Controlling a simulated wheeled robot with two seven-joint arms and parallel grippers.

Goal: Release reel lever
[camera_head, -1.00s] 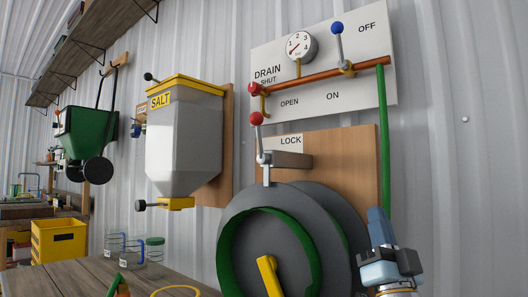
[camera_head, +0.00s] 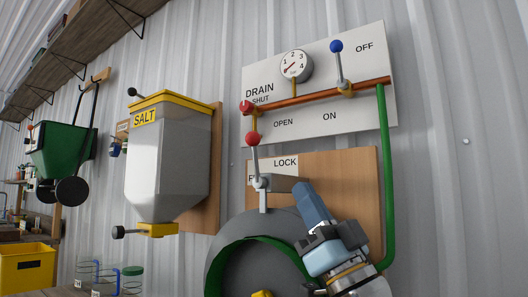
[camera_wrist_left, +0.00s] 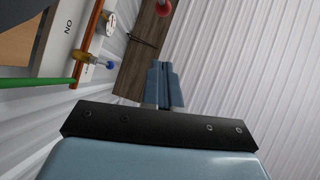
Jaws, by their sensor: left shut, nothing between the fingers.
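The reel lever (camera_head: 256,160) is a grey rod with a red ball on top, standing nearly upright on a grey bracket by the LOCK label (camera_head: 285,163). The grey and green hose reel (camera_head: 240,232) is below it. My left gripper (camera_head: 306,192) is right of the lever and a little lower, apart from it, with its blue fingers together and empty. In the left wrist view the fingers (camera_wrist_left: 164,84) are also closed. A red ball (camera_wrist_left: 163,7) shows at that view's top edge; I cannot tell which knob it is. My right gripper is not seen.
Above is the DRAIN panel (camera_head: 362,110) with a gauge, an orange pipe, a red knob (camera_head: 246,107) and a blue-knobbed lever (camera_head: 337,62). A green pipe (camera_head: 387,190) runs down at right. The salt hopper (camera_head: 165,160) hangs at left. Jars (camera_head: 130,278) stand at the lower left.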

